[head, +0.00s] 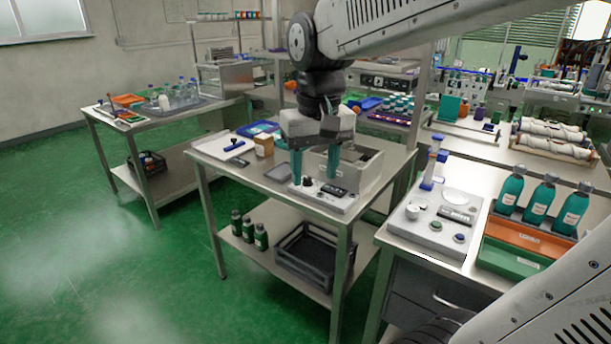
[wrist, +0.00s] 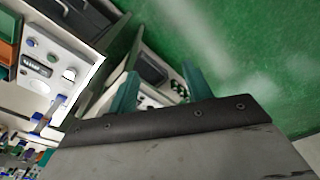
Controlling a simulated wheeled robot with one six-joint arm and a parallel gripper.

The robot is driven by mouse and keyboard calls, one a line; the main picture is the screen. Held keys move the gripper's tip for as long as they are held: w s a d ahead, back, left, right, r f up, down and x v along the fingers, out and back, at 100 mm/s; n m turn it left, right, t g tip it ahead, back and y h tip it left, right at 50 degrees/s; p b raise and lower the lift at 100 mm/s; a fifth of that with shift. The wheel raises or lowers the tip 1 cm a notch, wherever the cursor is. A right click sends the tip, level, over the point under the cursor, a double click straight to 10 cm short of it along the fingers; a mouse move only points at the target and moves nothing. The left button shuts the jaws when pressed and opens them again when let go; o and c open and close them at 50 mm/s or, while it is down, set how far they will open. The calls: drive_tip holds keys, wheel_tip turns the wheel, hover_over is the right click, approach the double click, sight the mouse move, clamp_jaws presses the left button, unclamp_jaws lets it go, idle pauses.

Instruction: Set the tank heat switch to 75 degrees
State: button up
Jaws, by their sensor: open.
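The tank (head: 362,172) is a grey metal box on the middle table, with a pale control panel (head: 343,205) along its front. The panel bears a small dark knob (head: 307,182) and a dark display (head: 334,190); the switch's setting is too small to read. My gripper (head: 315,172) points down, open and empty, with its teal fingers apart just above the panel. The fingers partly hide the tank and panel. In the wrist view my gripper (wrist: 160,92) straddles part of the panel (wrist: 150,103), and I cannot tell whether it touches anything.
A brown-labelled jar (head: 264,146), a grey tray (head: 278,173) and a white board (head: 224,147) lie left of the tank. A second panel (head: 434,228) with buttons and teal bottles (head: 540,198) stand on the right bench. Green floor is clear at left.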

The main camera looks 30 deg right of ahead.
drive_tip(key=w+d+f+m, duration=0.1)
drive_tip(key=w+d, duration=0.2)
drive_tip(key=w, duration=0.4)
drive_tip(key=w+d+f+m, duration=0.1)
drive_tip(key=w+d, duration=0.2)
drive_tip(key=w, duration=0.4)
drive_tip(key=m+g, duration=0.1)
drive_tip(key=m, duration=0.3)
hover_over(307, 178)
wheel_tip(307, 178, down, 13)
drive_tip(key=shift+d+f, duration=0.1)
wheel_tip(307, 178, down, 7)
drive_tip(key=shift+r, duration=0.1)
drive_tip(key=shift+f, duration=0.4)
drive_tip(key=c, duration=1)
